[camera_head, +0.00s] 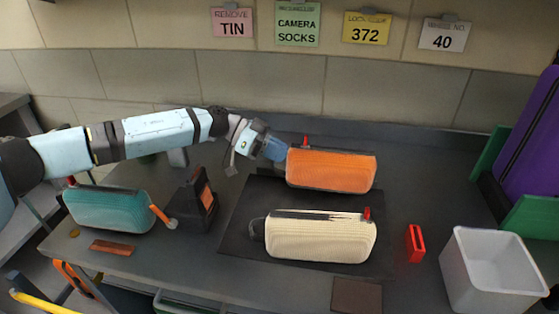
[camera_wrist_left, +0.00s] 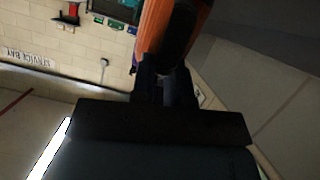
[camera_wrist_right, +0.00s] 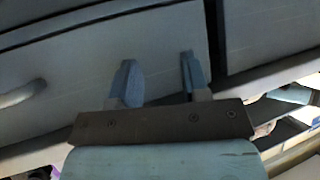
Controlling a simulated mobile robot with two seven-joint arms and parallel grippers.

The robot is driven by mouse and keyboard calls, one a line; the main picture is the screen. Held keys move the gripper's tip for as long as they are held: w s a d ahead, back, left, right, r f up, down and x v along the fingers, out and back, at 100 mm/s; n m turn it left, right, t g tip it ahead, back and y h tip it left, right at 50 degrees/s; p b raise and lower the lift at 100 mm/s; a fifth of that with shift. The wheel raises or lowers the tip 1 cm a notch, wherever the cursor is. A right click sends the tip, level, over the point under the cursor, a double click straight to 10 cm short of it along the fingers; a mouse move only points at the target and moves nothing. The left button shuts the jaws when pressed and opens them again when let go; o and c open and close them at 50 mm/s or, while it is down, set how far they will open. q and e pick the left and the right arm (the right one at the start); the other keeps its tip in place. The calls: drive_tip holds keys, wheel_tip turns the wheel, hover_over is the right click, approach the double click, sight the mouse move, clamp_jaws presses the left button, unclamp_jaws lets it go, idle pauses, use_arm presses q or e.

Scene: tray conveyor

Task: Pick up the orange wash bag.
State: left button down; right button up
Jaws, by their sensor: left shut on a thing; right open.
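The orange wash bag (camera_head: 330,170) is at the back of the dark counter in the head view, with a red tab at its top left. My left gripper (camera_head: 275,148) reaches in from the left and is shut on the bag's left end. In the left wrist view the orange side of the bag (camera_wrist_left: 158,28) stands between and beyond the dark fingers (camera_wrist_left: 165,75). I cannot tell whether the bag touches the counter. My right gripper (camera_wrist_right: 158,72) is open and empty in front of a grey drawer face; it is out of the head view.
A cream bag (camera_head: 320,237) lies on the dark mat (camera_head: 241,226) in front. A teal bag (camera_head: 108,208) and a black stand (camera_head: 192,205) are at left. A red object (camera_head: 415,243) and a white bin (camera_head: 489,262) are at right. Signs hang on the wall behind.

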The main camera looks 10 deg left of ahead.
use_arm(q)
wheel_tip(320, 180, up, 15)
drive_tip(key=p, duration=0.2)
drive_tip(key=shift+r, duration=0.2)
use_arm(e)
drive_tip(key=shift+s+d, duration=0.2)
drive_tip(key=shift+d, duration=0.05)
drive_tip(key=shift+g, duration=0.3)
use_arm(q)
drive_tip(key=shift+p, duration=0.3)
drive_tip(key=shift+w+a+p, duration=0.1)
drive_tip(key=shift+a+p, duration=0.2)
drive_tip(key=shift+p, duration=0.6)
use_arm(e)
wheel_tip(320, 180, up, 2)
